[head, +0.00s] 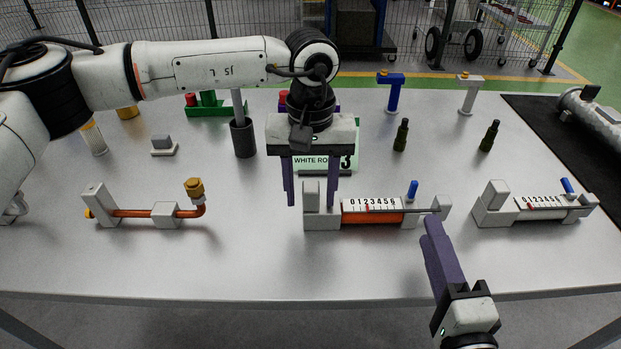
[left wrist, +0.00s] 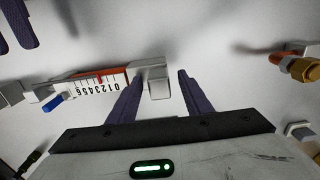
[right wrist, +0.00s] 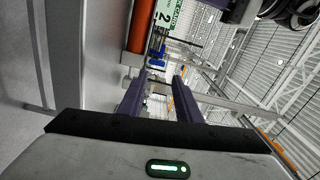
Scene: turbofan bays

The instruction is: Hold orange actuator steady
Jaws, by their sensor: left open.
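The orange actuator (head: 372,217) lies on the table in the middle of the head view, with a white scale numbered 0 to 6, grey end blocks and a blue pin (head: 412,190). My left gripper (head: 312,202) points down over its left end block, open, one finger on each side; the block (left wrist: 160,88) shows between the fingers in the left wrist view. My right gripper (head: 432,222) reaches up from the front to the right end block (head: 442,207). In the right wrist view its fingers (right wrist: 160,78) stand apart near the orange tube (right wrist: 142,25); contact is unclear.
A similar scaled unit (head: 535,205) stands to the right. A copper pipe assembly with a brass fitting (head: 195,188) stands to the left. Dark bottles (head: 401,135), blue and grey T-shaped pieces and a sign (head: 325,163) are behind.

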